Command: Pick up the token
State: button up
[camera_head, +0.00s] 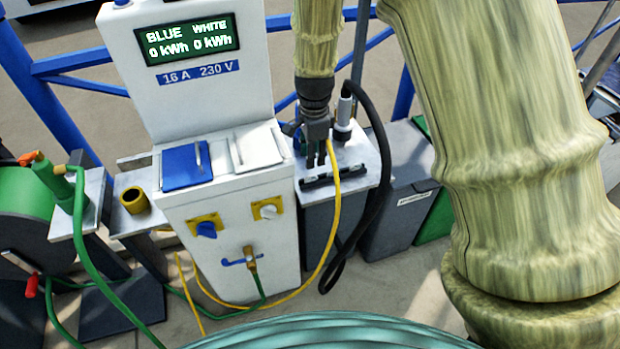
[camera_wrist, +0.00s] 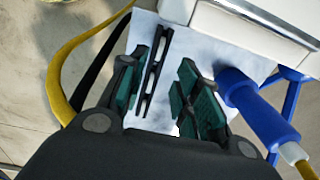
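My gripper (camera_head: 316,153) points down over a light side shelf (camera_head: 362,160) on the right of the white power pedestal. In the wrist view its two teal-padded fingers (camera_wrist: 168,88) stand apart, with nothing seen held between them. A narrow black slotted rack (camera_wrist: 154,72) lies on the shelf under the gripper, nearer the left finger in that view. The rack also shows below the gripper in the head view (camera_head: 335,177). I cannot make out a token for certain in either view; the gripper may hide part of the rack.
A blue plug (camera_wrist: 254,108) with a yellow cable is close beside the right finger. A grey plug (camera_head: 344,112) with a black cable stands right of my gripper. The pedestal (camera_head: 232,215) is on the left. Grey bins (camera_head: 400,180) stand at right.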

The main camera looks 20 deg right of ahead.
aim_at(311, 180)
jog(key=shift+a+f+p, duration=0.2)
jog(key=shift+f+p, duration=0.35)
jog(key=shift+f, duration=3.55)
jog(key=shift+c, duration=0.2)
grip_shut()
